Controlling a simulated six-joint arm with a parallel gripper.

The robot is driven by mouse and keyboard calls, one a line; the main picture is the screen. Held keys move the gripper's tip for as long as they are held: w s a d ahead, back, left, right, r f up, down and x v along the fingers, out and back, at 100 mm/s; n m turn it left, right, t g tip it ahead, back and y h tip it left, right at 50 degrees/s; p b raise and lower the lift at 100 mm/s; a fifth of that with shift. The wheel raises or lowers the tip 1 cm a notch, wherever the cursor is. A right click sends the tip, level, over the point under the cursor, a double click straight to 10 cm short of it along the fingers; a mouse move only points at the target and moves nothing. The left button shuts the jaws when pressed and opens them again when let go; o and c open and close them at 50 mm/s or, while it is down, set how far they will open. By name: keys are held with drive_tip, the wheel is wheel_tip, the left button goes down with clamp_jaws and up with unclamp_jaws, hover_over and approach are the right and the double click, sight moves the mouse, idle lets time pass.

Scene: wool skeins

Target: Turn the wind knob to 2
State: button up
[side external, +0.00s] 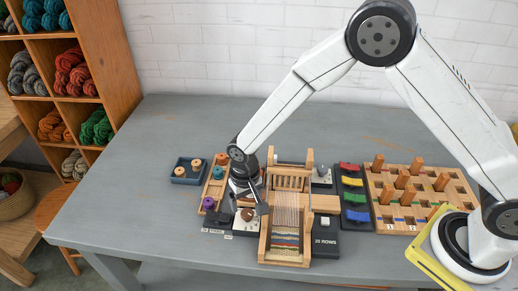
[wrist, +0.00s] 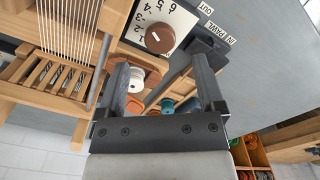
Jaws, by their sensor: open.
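The wind knob (wrist: 160,39) is a round brown knob on a white dial plate (wrist: 182,22) with printed numbers, at the top of the wrist view. A small pale mark shows on its face, but I cannot tell surely which number it points to. In the side view the knob (side external: 247,215) is small, beside the loom's left side. My gripper (wrist: 160,65) is open, with nothing between its fingers. The knob appears just beyond the fingertips, and I see no grip on it. In the side view my gripper (side external: 248,203) is low over the dial, partly hiding it.
The wooden loom (side external: 286,225) stands right beside the dial. A dark pawl lever (wrist: 205,50) with IN and OUT labels is close to one finger. Spools (side external: 208,203) sit in a wooden tray to the left. The left table area is free.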

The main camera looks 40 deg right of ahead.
sight(247, 213)
drive_tip(key=shift+f, duration=2.4)
clamp_jaws()
drive_tip(key=shift+n, duration=0.3)
drive_tip(key=n, duration=1.1)
